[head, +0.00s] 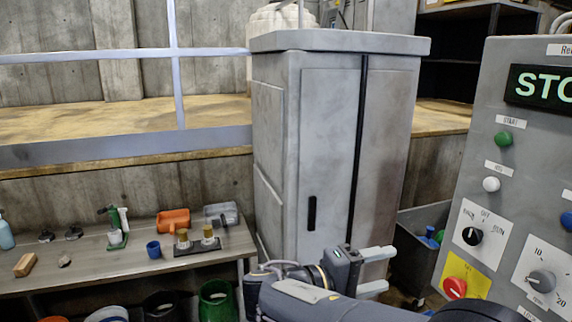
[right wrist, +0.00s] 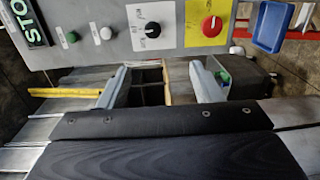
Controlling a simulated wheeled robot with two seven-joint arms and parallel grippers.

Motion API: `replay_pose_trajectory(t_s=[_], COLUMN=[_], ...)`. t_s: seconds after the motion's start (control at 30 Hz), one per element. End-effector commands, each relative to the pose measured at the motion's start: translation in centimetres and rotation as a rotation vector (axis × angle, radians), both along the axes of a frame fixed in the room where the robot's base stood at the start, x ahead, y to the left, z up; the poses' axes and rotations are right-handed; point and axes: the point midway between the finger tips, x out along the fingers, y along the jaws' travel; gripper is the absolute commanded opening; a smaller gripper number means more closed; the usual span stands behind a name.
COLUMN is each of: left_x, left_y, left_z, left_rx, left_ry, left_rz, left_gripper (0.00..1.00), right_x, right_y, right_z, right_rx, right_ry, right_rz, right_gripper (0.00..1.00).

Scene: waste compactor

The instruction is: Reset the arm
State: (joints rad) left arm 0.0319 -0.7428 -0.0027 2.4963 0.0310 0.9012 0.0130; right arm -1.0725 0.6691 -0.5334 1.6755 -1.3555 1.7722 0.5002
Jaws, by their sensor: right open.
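My right arm (head: 330,300) reaches in from the bottom of the head view. Its gripper (head: 388,269) points right, in front of the grey cabinet's lower part and left of the control panel. The two pale fingers are apart with nothing between them. In the right wrist view the same gripper (right wrist: 160,82) shows its fingers spread and empty, below the panel face. My left gripper is in neither view.
The grey control panel (head: 480,182) has several buttons and knobs and a red knob (head: 455,287) on yellow. The tall grey cabinet (head: 329,160) stands behind my gripper. A workbench (head: 100,265) with tools is at left. A grey bin (head: 415,222) stands right of the cabinet.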

Motion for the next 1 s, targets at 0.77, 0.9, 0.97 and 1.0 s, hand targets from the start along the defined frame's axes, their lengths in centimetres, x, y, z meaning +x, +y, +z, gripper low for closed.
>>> replay_pose_trajectory(t_s=[0.77,0.9,0.97,1.0], left_x=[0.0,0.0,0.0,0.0], left_y=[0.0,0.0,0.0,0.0], left_z=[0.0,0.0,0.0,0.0], left_rx=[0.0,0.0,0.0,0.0], left_ry=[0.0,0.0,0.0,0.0], left_rz=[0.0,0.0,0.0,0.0], left_gripper=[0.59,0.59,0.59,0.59], right_x=[-11.8,-16.8,-18.5,-19.4], right_y=[-11.6,-10.0,-9.0,-8.2], right_z=[-13.4,-15.1,-15.3,-15.2], right_rx=[1.014,1.389,1.525,1.605], right_ry=[0.37,0.298,0.23,0.177], right_rz=[-0.153,-0.125,-0.103,-0.085], right_gripper=[0.59,0.59,0.59,0.59])
